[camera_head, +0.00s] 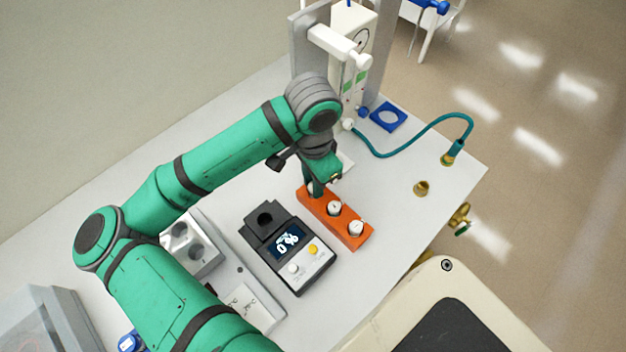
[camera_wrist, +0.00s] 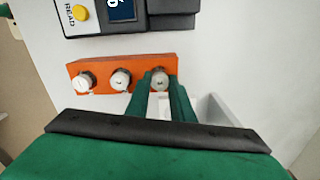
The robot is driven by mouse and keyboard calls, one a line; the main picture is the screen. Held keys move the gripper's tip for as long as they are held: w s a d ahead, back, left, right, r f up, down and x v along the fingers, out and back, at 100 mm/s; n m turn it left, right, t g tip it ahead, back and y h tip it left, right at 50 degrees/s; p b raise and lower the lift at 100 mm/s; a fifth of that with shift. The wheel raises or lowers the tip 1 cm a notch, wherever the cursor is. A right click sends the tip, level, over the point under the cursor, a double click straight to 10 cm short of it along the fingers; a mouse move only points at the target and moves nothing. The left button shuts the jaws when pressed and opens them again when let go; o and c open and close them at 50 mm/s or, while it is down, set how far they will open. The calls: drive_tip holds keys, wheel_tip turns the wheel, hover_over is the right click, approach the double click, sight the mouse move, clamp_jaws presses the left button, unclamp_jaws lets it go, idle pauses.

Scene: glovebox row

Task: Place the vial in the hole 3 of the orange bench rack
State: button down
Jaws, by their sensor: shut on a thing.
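The orange bench rack (camera_head: 350,241) stands on the white bench, and it also shows in the wrist view (camera_wrist: 102,68). Two white-capped vials stand in it, one in the middle (camera_head: 334,208) and one at the end nearer my base (camera_head: 356,228). My gripper (camera_head: 316,191) points down at the far end of the rack. In the wrist view my gripper (camera_wrist: 160,86) is shut on a vial (camera_wrist: 160,76) with a pale cap, at the rack's right end. The fingers hide the vial's lower part, so I cannot tell how deep it sits. Hole numbers are not readable.
A dark reader (camera_head: 288,247) with a lit display and yellow button lies close left of the rack. A grey block (camera_head: 193,243) with round wells is farther left.

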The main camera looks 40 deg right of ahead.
drive_tip(key=shift+f, duration=0.35)
drive_tip(key=c, duration=1.5)
unclamp_jaws()
drive_tip(key=shift+c, duration=0.2)
drive_tip(key=shift+r, duration=0.15)
wheel_tip(320, 180, up, 12)
drive_tip(key=shift+w, duration=0.1)
